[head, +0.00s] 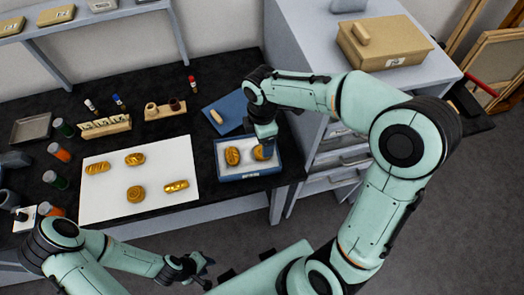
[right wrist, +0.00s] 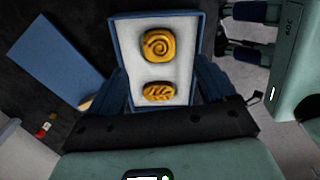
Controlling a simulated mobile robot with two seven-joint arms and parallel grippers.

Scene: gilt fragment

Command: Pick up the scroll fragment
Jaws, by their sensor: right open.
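The scroll fragment (right wrist: 158,45), a gold piece with a raised spiral, lies in the blue-rimmed tray (right wrist: 113,35) in the right wrist view. A gold leaf-patterned piece (right wrist: 158,93) lies beside it. In the head view the tray (head: 248,176) stands at the table's right end; the right-hand gold piece (head: 262,153) is partly hidden by my right gripper (head: 265,138). My right gripper is open above the tray, and its fingers show either side in the right wrist view (right wrist: 162,75). My left gripper (head: 203,270) is open and empty, in front of the table.
A white sheet (head: 110,205) with several gold pieces lies left of the tray. A blue panel (head: 225,112) lies behind the tray. Jars, small bottles and racks stand further left. A grey drawer cabinet (head: 300,60) with a tan box (head: 385,50) stands at right.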

